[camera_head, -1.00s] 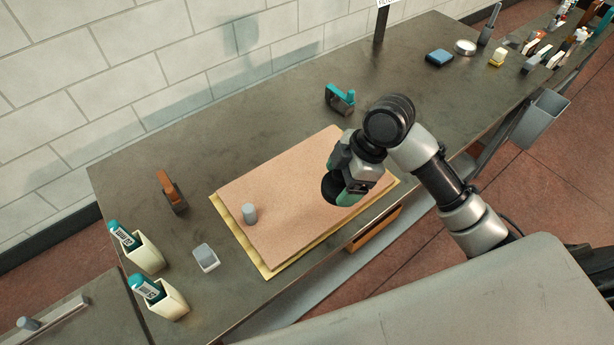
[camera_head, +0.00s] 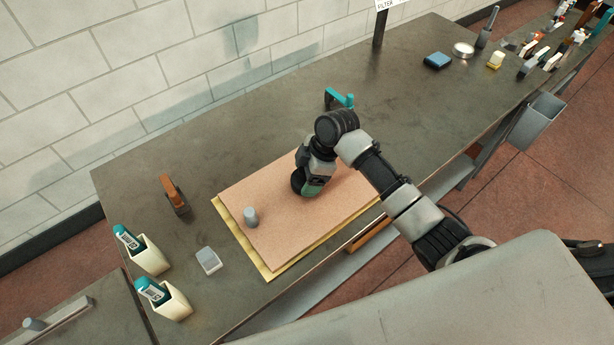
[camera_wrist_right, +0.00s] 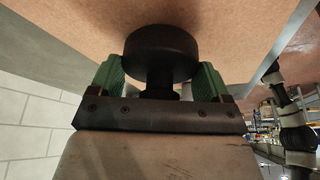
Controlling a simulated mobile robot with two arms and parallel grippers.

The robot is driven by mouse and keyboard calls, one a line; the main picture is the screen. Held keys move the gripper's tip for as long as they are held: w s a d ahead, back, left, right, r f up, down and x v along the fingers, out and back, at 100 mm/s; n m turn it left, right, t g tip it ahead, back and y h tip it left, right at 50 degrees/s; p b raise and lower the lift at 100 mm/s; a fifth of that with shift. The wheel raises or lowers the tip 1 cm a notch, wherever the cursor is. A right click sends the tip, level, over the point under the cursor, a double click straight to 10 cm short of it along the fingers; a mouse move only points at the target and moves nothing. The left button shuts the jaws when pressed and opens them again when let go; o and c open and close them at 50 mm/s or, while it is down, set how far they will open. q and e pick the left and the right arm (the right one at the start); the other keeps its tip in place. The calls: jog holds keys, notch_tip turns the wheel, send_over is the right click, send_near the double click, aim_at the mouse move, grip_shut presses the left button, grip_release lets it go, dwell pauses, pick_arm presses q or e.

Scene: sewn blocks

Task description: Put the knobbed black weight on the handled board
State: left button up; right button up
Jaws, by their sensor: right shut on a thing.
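The knobbed black weight (camera_wrist_right: 162,48) has a round disc and a narrower neck. My right gripper (camera_wrist_right: 158,85) is shut on its neck, between green fingers. In the head view my right gripper (camera_head: 311,188) is over the middle of the pinkish-brown board, and the weight's dark disc (camera_head: 297,184) shows just left of it. The board (camera_head: 270,195) lies on a yellow sheet (camera_head: 262,262), with a grey cylinder (camera_head: 251,217) upright near its left edge. I cannot tell whether the disc touches the board. My left gripper is not in view.
A brown-handled tool (camera_head: 174,196), a small grey block (camera_head: 207,260) and two cream holders (camera_head: 151,257) stand left of the board. A teal-handled tool (camera_head: 340,99) is behind my arm. The worktop at the back is mostly clear.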

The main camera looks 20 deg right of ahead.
jog(key=shift+f, duration=0.7)
jog(key=shift+w+f, duration=0.1)
jog(key=shift+f, duration=0.2)
jog(key=o, duration=1.6)
jog(key=shift+r, duration=0.15)
jog(key=b+v, duration=0.1)
jog(key=v, duration=1.1)
